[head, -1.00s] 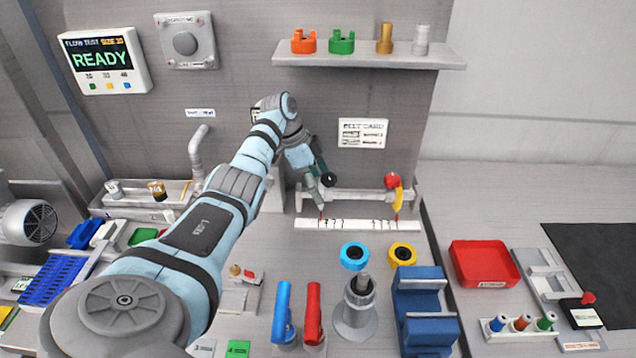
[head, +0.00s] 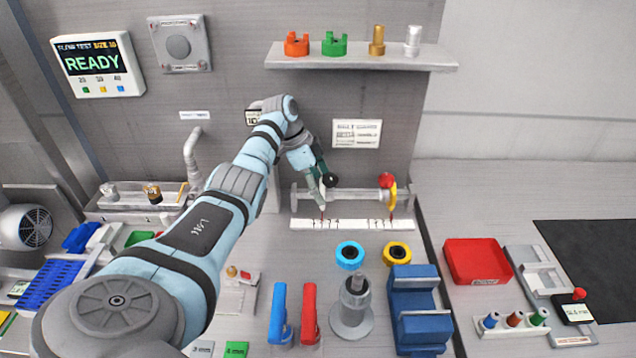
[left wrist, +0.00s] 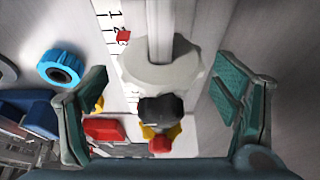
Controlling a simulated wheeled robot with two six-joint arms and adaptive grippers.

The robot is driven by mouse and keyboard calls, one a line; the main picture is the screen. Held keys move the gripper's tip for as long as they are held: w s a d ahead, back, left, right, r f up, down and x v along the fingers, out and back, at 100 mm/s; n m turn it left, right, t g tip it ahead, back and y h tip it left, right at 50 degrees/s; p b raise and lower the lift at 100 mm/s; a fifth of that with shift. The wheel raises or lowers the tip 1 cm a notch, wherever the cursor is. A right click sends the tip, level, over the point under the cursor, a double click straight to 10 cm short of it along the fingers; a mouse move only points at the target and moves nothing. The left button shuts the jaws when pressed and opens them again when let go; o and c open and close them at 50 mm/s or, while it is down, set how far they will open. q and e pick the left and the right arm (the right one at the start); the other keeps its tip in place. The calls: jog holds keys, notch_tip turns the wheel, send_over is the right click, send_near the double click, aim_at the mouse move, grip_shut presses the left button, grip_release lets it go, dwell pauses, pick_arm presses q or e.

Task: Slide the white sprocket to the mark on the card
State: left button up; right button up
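The white sprocket (left wrist: 158,72) sits on a shaft with a black knob (left wrist: 160,108) beside it. In the head view my left gripper (head: 322,188) mostly hides the sprocket, but the black knob (head: 331,180) shows. A red pointer (left wrist: 123,36) hangs over the numbered scale strip (head: 350,224). The card (head: 357,133) is on the back wall; its print is too small to read. My right gripper is out of view.
A yellow sprocket with a red knob (head: 386,181) is at the shaft's right end. A blue ring (head: 350,254) and a yellow ring (head: 397,253) lie in front of the strip. A shelf (head: 360,62) overhangs at the back. Blue and red handles stand in front.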

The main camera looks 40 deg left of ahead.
pick_arm(q)
jog(key=v, duration=0.7)
jog(key=shift+r, duration=0.3)
jog(key=shift+a, duration=0.1)
